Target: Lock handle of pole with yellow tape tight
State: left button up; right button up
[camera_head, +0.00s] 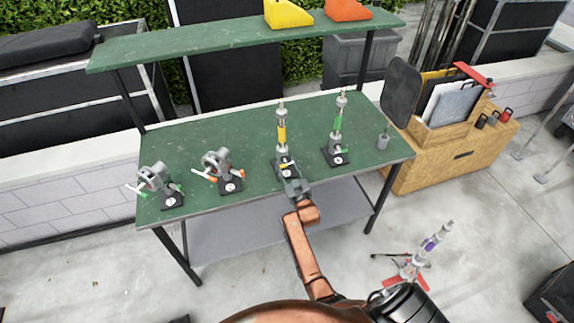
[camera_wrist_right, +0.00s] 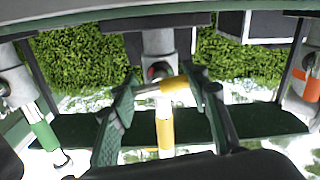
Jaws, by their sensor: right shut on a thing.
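The pole with yellow tape (camera_head: 282,133) stands upright in a dark base on the green table, right of its middle. It also shows in the right wrist view (camera_wrist_right: 165,132), below a grey collar (camera_wrist_right: 158,45). Its yellow handle (camera_wrist_right: 174,84) sticks out sideways at the collar, between the fingers of my right gripper (camera_wrist_right: 163,82). My right gripper (camera_head: 292,181) is at the front of the pole's base and shut on the handle. In the head view the gripper partly hides the base. My left gripper is not in view.
A green-taped pole (camera_head: 338,122) stands close on the right. Two grey clamps with bases, one with orange-tipped handles (camera_head: 217,163) and one with green-tipped handles (camera_head: 155,178), stand on the left. A shelf (camera_head: 235,45) spans above the back.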

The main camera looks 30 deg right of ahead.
dwell(0.5)
jog(key=o, duration=1.2)
jog(key=v, duration=1.2)
jog(key=shift+a, duration=0.1)
